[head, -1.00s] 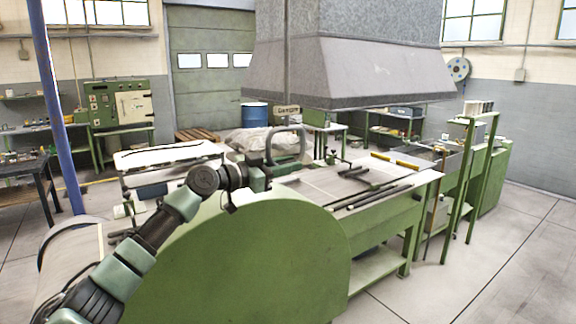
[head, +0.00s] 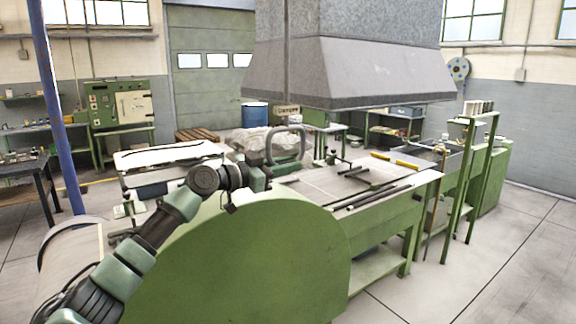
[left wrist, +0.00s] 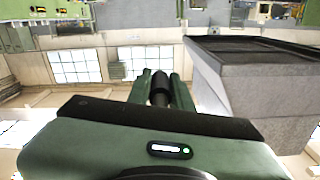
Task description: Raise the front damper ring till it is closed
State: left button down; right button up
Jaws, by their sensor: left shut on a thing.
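The damper ring (head: 285,129) is a thick grey loop below a small sign (head: 287,110), which hangs by a thin rod beside the hood. My left gripper (head: 266,175) is at the ring's lower left, above the rounded green housing (head: 250,255). In the left wrist view my left gripper (left wrist: 160,88) has its green fingers shut around a dark, round piece. The head view shows the ring at this spot, but the exact contact is small and partly hidden. My right gripper is not in view.
The large grey hood (head: 350,75) hangs over the green bench (head: 385,215), close to the ring and rod. Loose dark bars (head: 372,197) lie on the bench top. A blue post (head: 55,110) stands at the left. Open floor lies at the right.

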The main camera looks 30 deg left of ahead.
aim_at(288, 115)
pick_arm(q)
notch_tip(288, 115, up, 13)
jog(key=p, duration=0.5)
jog(key=shift+a+r, duration=0.1)
jog(key=shift+a, duration=0.05)
jog(key=c, duration=1.4)
grip_release()
jog(key=shift+c, duration=0.2)
jog(key=shift+o, duration=0.8)
jog(key=shift+f, duration=0.2)
jog(key=shift+f, duration=0.1)
